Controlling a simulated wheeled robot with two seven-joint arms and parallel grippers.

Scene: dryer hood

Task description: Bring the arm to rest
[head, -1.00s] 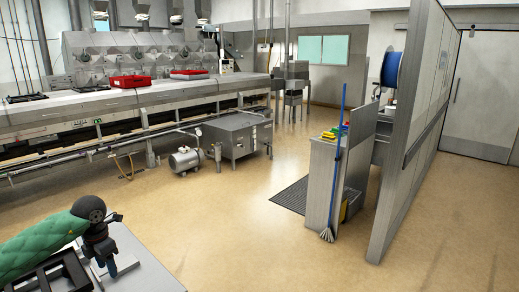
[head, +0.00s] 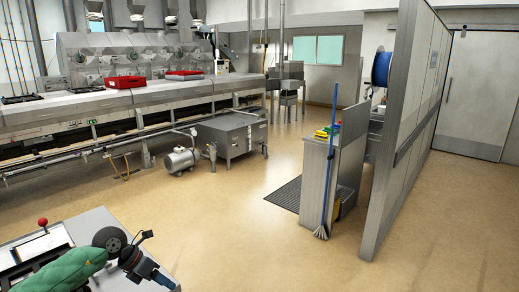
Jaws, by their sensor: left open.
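My left arm, in a green padded sleeve, comes in at the bottom left of the head view. My left gripper (head: 160,277) is at its end, low over the grey table (head: 92,222). It points down and to the right, and its jaws are open. I see nothing held in it. The fingertips are small and dark in this view. My right arm and gripper are not in view.
A red knob (head: 43,222) stands on the table's left part, beside a white sheet (head: 45,243). A long machine line with red trays (head: 125,82) runs behind. A blue broom (head: 328,160) leans on a cabinet at right. The middle floor is clear.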

